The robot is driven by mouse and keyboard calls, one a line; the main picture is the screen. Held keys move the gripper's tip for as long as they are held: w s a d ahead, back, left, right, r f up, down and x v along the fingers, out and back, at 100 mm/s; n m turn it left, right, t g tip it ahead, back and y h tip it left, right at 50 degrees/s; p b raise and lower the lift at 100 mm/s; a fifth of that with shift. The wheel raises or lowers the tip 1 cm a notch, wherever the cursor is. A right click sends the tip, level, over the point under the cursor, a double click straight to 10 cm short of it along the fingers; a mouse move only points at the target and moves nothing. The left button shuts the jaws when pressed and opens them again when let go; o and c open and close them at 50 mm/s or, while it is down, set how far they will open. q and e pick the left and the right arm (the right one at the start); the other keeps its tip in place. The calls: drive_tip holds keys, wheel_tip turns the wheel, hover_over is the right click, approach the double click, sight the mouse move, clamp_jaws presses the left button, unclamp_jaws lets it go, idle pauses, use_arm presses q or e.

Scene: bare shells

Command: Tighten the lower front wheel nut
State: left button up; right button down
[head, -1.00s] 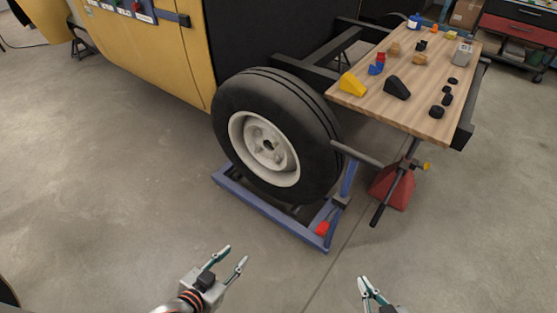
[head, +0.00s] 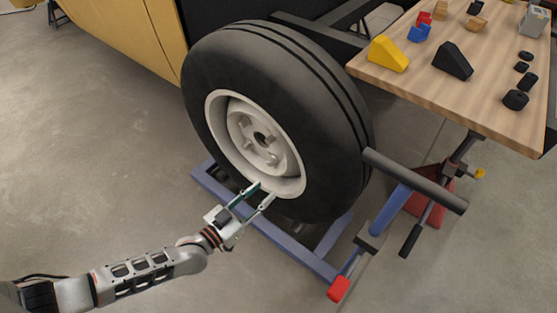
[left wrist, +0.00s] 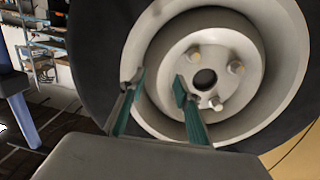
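The wheel (head: 215,72) is a black tyre on a pale rim, with a hub disc (head: 240,130) around a dark centre hole. Small wheel nuts (head: 244,155) stand around that hole. In the left wrist view several nuts show, one (left wrist: 216,102) near the green finger; another may be hidden behind that finger. I cannot match the lower nut between the views. My left gripper (head: 265,191) is in front of the rim's lower edge in the head view, fingers apart and empty. In the left wrist view its open fingertips (left wrist: 158,82) point at the rim and hub. My right gripper is out of view.
A blue wheel dolly (head: 290,247) with a red pedal (head: 339,289) lies under the tyre. A dark bar (head: 415,181) sticks out at the right. A wooden table (head: 440,96) with blocks stands at the upper right. The floor at the left is clear.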

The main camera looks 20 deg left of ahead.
use_arm(q)
drive_tip(key=y+b, duration=0.1)
drive_tip(key=b, duration=0.1)
approach(269, 164)
drive_tip(key=w+f, duration=0.2)
drive_tip(key=shift+t, duration=0.4)
drive_tip(key=x, duration=0.2)
drive_tip(key=b+x, duration=0.1)
drive_tip(key=x, duration=0.1)
drive_tip(key=b+x, duration=0.1)
drive_tip(key=x, duration=0.1)
drive_tip(key=shift+d+r, duration=0.2)
drive_tip(key=shift+d, duration=0.15)
drive_tip(key=shift+w+d+r, duration=0.2)
drive_tip(key=shift+w+d, duration=0.05)
drive_tip(key=shift+w, duration=0.45)
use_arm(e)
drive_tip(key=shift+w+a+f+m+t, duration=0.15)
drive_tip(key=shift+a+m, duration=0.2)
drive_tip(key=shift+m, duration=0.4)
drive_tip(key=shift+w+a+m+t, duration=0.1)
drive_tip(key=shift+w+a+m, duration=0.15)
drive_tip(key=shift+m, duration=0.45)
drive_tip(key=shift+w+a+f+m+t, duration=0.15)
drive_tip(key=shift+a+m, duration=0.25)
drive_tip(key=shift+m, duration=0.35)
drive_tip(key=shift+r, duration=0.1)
use_arm(q)
drive_tip(key=shift+c, duration=0.5)
clamp_jaws()
